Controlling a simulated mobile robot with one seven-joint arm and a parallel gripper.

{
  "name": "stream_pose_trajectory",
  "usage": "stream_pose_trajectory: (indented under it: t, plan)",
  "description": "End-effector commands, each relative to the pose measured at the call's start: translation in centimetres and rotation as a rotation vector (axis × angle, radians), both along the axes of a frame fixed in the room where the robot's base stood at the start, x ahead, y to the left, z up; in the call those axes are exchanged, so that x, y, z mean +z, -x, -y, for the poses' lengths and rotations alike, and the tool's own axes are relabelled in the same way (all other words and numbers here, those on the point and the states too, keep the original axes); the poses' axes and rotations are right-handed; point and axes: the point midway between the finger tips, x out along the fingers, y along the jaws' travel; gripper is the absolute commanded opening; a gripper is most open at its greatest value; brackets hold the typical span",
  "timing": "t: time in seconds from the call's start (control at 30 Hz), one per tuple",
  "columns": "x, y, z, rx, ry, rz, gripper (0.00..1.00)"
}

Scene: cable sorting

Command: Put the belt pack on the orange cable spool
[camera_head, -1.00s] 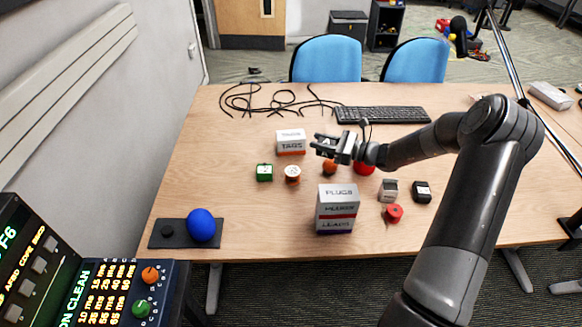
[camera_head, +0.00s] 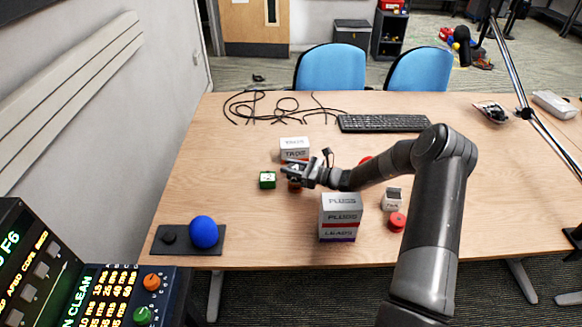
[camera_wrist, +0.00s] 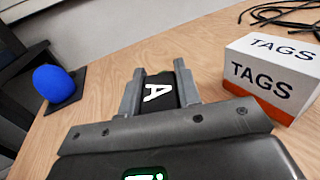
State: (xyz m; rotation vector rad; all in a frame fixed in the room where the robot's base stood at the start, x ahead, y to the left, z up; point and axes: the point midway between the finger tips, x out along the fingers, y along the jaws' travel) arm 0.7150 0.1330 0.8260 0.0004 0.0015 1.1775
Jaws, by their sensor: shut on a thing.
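My gripper (camera_head: 294,172) is shut on a small black block with a white letter A, which I take to be the belt pack (camera_wrist: 158,91). In the wrist view it sits between the two fingers. In the head view my gripper is over a small orange spool (camera_head: 294,187), which it mostly hides. I cannot tell whether the block touches the spool. The spool is not clear in the wrist view.
A TAGS box (camera_head: 294,151) stands close behind my gripper. A taller stack of labelled boxes (camera_head: 340,218) stands at the front right. A red spool (camera_head: 397,222) and a blue ball (camera_head: 204,232) lie farther off.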

Motion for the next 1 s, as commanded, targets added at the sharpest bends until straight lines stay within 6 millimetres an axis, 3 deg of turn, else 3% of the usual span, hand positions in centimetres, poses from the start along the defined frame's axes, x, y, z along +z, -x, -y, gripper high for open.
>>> stream_pose_trajectory:
  t: [0.33,0.37,0.6,0.9,1.0]
  plan:
    - [-0.3,0.0,0.0,0.0,-0.001,0.003,0.04]
    - [-0.3,0.0,0.0,0.0,0.0,0.002,0.32]
    - [-0.2,0.0,0.0,0.0,0.0,0.002,0.52]
    - [0.1,0.0,0.0,0.001,0.0,0.002,0.53]
    - [0.1,0.3,1.2,-0.003,-0.001,0.001,0.53]
